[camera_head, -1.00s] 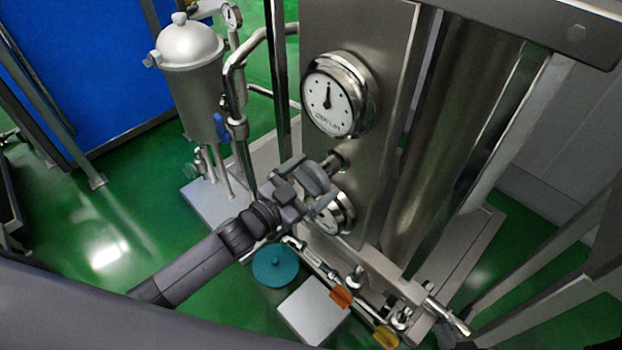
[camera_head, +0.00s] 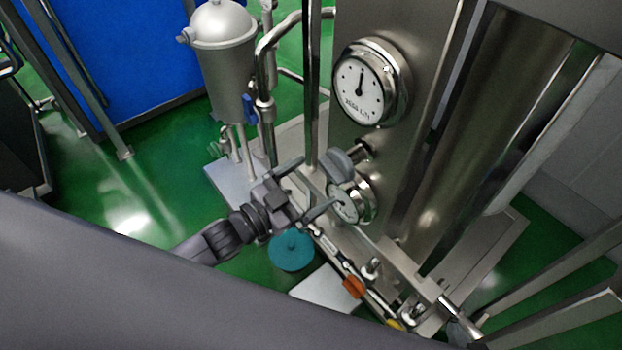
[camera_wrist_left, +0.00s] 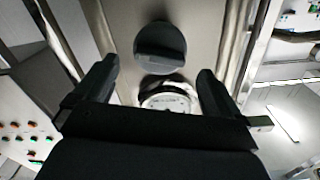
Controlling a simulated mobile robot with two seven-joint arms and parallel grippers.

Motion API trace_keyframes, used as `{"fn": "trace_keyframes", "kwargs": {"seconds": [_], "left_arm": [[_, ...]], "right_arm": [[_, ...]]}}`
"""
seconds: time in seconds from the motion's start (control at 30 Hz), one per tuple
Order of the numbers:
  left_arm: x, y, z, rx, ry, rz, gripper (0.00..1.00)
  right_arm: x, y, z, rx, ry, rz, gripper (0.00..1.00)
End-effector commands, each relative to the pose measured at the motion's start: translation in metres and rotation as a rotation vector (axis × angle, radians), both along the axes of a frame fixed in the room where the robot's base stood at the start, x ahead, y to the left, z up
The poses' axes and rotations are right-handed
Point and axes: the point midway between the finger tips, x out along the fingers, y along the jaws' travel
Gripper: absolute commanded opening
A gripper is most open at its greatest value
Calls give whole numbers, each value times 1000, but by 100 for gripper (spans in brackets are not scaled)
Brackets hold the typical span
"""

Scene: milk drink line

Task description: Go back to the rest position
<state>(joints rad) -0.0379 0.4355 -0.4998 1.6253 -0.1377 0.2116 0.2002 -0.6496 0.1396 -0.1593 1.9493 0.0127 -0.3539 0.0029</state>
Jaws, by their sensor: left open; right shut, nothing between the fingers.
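My left gripper (camera_head: 318,182) is open and empty in front of the steel panel, and its arm comes in from the lower left. A dark grey round knob (camera_head: 342,163) on the panel is just beyond its fingertips. In the left wrist view the two fingers (camera_wrist_left: 157,68) are spread wide, with the knob (camera_wrist_left: 160,44) ahead of them and apart from both. A lower gauge (camera_head: 346,200) sits just below the knob, partly behind a finger. My right gripper is in neither view.
A larger gauge (camera_head: 362,92) is higher on the panel (camera_head: 428,45). A steel vessel (camera_head: 224,60) stands on the left with pipes beside it. A teal disc (camera_head: 291,251) and a pale plate (camera_head: 325,290) lie low down. Green floor (camera_head: 165,185) is open on the left.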

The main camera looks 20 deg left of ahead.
Motion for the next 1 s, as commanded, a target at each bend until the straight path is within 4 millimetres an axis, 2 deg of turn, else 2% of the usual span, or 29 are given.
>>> {"fn": "trace_keyframes", "kwargs": {"seconds": [0.27, 0.4, 0.57, 0.8, 0.9, 1.0], "left_arm": [[-1, 0, -1, -2, 4, 3, 98], [-13, 2, -13, -15, 65, 52, 98], [-50, 15, -46, -41, 246, 186, 98], [-123, 46, -94, -37, 550, 377, 98], [-146, 56, -105, -29, 633, 425, 98], [-160, 61, -111, -23, 683, 450, 98]], "right_arm": [[0, 0, 0, 0, 0, 0, 0], [0, 0, 0, 0, 0, 0, 0], [0, 0, 0, 0, 0, 0, 0], [0, 0, 0, -1, 0, 1, 0], [0, 0, 0, -1, 0, 1, 0], [0, 0, 0, -1, 0, 1, 0]]}}
